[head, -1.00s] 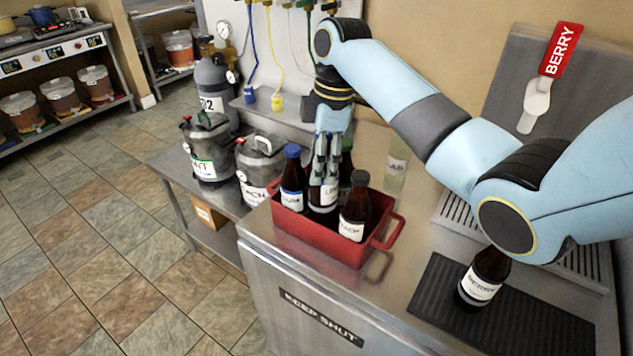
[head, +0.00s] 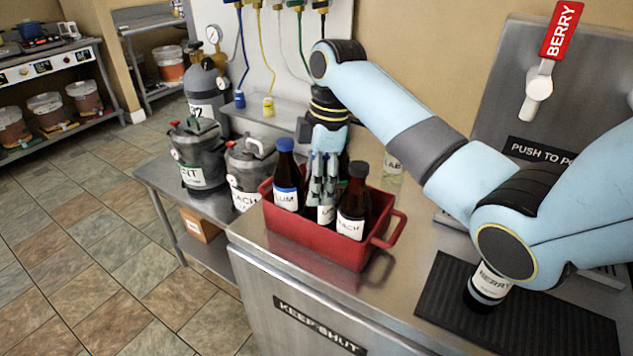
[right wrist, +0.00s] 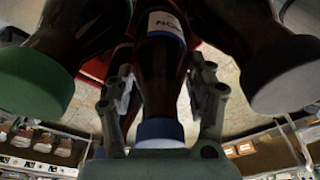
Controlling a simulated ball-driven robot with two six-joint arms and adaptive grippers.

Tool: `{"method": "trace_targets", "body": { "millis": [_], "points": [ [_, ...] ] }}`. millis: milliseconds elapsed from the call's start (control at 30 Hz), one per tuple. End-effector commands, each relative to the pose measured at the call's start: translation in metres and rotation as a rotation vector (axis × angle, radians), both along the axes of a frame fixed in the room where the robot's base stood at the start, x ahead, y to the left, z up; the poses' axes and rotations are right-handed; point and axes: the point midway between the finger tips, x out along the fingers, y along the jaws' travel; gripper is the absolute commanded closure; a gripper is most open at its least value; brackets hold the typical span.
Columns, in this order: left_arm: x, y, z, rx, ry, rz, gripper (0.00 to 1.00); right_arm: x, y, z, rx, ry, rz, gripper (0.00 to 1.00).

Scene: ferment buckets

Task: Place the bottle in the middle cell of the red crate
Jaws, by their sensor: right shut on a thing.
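The red crate (head: 310,240) stands on the steel counter with several dark bottles in it. My right gripper (head: 325,192) points down into the crate and is shut on a brown bottle (head: 326,214) with a white label. In the right wrist view the held bottle (right wrist: 160,70) has a blue cap and sits between my fingers (right wrist: 159,88). It stands roughly upright between the blue-capped plum bottle (head: 287,192) and the dark-capped peach bottle (head: 354,212). The crate wall hides its base, so I cannot tell whether it touches the floor. My left gripper is not in view.
A berry bottle (head: 487,286) stands on the black mat (head: 530,318), partly behind my right arm. A pale bottle (head: 392,168) stands behind the crate. A green-capped bottle (right wrist: 35,82) is close beside my fingers. Metal kegs (head: 197,155) stand left of the crate.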

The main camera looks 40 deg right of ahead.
Motion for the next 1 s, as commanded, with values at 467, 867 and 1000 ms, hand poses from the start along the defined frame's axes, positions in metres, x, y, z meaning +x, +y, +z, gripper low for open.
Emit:
{"method": "trace_targets", "body": {
  "millis": [467,867,1000],
  "points": [
    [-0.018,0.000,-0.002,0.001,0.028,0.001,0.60,0.000,0.000,-0.001,0.000,0.001,0.000,0.22],
    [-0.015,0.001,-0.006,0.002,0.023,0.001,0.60,-0.002,-0.010,0.064,-0.002,-0.006,0.000,0.22],
    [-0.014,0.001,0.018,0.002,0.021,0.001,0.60,-0.005,-0.013,0.101,0.000,-0.001,-0.001,0.22]
  ]
}}
